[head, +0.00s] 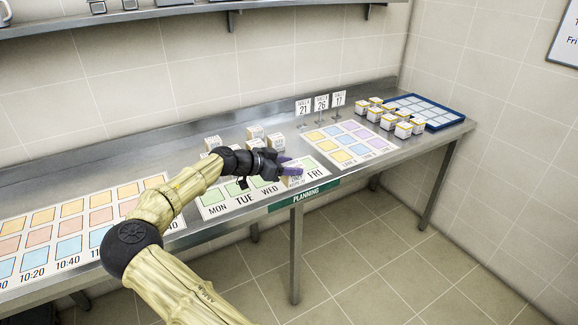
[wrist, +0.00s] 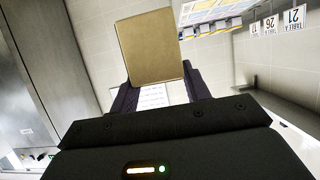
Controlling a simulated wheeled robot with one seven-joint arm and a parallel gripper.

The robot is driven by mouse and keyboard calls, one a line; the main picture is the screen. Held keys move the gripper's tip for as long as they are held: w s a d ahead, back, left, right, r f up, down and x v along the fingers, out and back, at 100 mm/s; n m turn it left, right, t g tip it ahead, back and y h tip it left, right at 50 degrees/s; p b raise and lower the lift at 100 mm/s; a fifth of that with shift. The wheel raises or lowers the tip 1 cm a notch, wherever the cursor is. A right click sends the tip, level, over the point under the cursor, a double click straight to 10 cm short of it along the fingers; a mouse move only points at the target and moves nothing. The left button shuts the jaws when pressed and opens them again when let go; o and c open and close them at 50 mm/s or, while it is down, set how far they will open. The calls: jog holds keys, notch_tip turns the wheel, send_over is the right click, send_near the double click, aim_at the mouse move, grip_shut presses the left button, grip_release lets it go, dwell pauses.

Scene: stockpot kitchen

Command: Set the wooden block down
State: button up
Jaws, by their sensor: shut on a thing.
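My gripper (head: 283,168) is at the front part of the steel counter, over the weekday chart (head: 212,198) near its FRI end. The green squares at MON, TUE and WED show partly beneath and left of my arm.
Several similar blocks (head: 256,132) stand behind the weekday chart. Three number signs (head: 321,104) stand at the back. A colour-square sheet (head: 348,142), several white boxes (head: 403,130) and a blue tray (head: 440,122) lie to the right. A time chart (head: 100,217) lies left.

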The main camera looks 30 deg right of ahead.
jog(key=shift+s, duration=0.2)
jog(key=shift+s+a+f, duration=0.15)
jog(key=shift+s+a, duration=0.05)
jog(key=shift+s, duration=0.05)
jog(key=shift+s+a+f+n+t, duration=0.1)
jog(key=shift+a+f+n+t, duration=0.05)
jog(key=shift+a+n+t, duration=0.2)
jog(key=s+a+f+n+t+y, duration=0.1)
jog(key=a+f+n+t+y, duration=0.3)
jog(key=a, duration=0.8)
jog(key=a+f+n+t+y, duration=0.5)
jog(key=a+f+n+t, duration=0.4)
jog(key=a+f, duration=0.4)
jog(key=shift+s+a+n, duration=0.2)
jog(key=shift+s+n, duration=0.15)
jog(key=shift+n, duration=0.4)
jog(key=shift+a, duration=0.1)
jog(key=shift+s, duration=0.1)
